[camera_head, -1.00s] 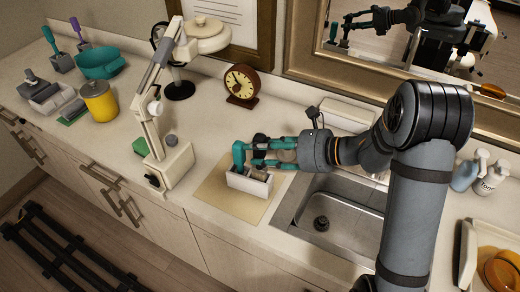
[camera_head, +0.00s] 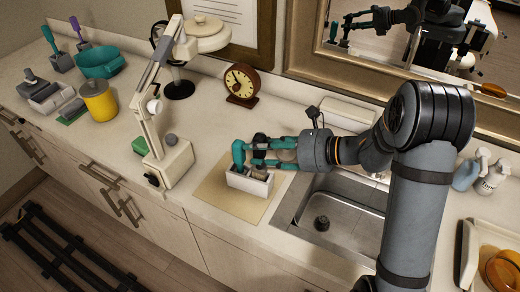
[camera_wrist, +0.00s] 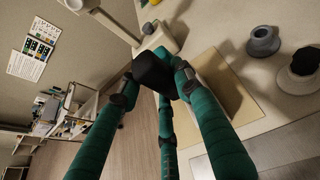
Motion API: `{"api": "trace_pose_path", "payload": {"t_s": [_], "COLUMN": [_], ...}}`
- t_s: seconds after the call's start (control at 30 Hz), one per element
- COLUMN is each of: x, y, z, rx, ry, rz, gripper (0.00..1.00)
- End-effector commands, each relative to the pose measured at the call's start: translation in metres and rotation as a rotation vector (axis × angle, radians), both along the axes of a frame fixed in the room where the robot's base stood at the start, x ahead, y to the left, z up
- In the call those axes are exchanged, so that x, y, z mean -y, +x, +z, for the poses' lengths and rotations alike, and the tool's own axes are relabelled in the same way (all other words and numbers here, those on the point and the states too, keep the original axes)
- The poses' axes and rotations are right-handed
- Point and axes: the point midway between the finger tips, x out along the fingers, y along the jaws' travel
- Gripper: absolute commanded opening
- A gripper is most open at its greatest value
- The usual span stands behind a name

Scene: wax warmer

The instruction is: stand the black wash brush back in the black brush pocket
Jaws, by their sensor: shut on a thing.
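My gripper (camera_head: 254,152), with teal fingers, is shut on a black thing, likely the black wash brush. Its blunt dark end (camera_wrist: 153,70) shows between the fingertips in the wrist view, and a dark part (camera_head: 259,139) shows among the fingers in the head view. The fingers are directly above and against a small white holder (camera_head: 249,184) on a tan mat. The fingers hide most of the brush and the holder's inside, so I cannot tell how deep the brush sits. I cannot clearly make out a black pocket there.
A sink (camera_head: 335,222) lies right of the mat (camera_head: 213,193). A lamp base (camera_head: 170,164) stands to the left, a clock (camera_head: 242,84) behind. A yellow canister (camera_head: 99,103), teal bowl (camera_head: 98,63) and upright teal-handled (camera_head: 48,37) and purple-handled (camera_head: 75,25) brushes stand farther left.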

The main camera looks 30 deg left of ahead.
Motion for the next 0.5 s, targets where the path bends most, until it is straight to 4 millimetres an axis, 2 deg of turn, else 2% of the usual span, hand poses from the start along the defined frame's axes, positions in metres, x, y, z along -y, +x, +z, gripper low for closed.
{"api": "trace_pose_path", "payload": {"t_s": [0.5], "x": [0.0], "y": [0.0], "z": [-0.013], "rx": [0.0], "ry": [0.001], "rz": [0.0], "gripper": [0.02]}}
